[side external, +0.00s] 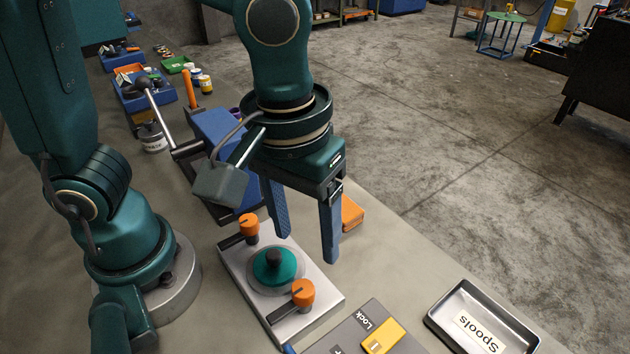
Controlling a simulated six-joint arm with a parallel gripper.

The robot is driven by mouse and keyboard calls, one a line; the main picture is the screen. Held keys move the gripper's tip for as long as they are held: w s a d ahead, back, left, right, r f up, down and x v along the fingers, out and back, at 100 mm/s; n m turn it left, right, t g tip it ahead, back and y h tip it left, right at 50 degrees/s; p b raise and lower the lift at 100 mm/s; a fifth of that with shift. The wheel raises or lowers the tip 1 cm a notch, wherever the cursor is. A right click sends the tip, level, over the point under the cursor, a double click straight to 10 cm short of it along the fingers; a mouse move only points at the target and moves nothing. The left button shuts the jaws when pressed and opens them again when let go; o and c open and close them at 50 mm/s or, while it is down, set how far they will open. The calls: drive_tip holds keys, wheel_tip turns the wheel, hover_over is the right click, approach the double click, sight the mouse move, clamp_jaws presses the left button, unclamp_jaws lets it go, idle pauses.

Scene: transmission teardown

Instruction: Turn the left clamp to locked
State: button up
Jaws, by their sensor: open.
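A pale fixture plate (232,262) lies on the bench below my gripper. A green round part with a dark knob (275,266) sits at its middle on a grey disc. One orange-knobbed clamp (249,226) stands at the plate's upper left end, its dark bar pointing left and down. Another orange-knobbed clamp (303,292) stands at the lower right end, its dark bar also pointing left and down. My gripper (306,248) hangs over the plate's far right side with its two blue fingers apart and nothing between them. It appears clear of both clamps.
A grey panel marked "Lock" with a yellow block (384,337) lies at the bottom. A tray labelled "Spools" (436,323) is to its right. An orange block (351,212) lies behind my gripper. A blue vise-like unit (215,135) with a long lever stands behind the plate.

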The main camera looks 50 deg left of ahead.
sight(303, 288)
drive_tip(key=shift+s+d+f+m+g, duration=0.3)
drive_tip(key=shift+s+d+f+m, duration=0.3)
drive_tip(key=shift+s+d+f, duration=0.2)
drive_tip(key=shift+f, duration=2.6)
clamp_jaws()
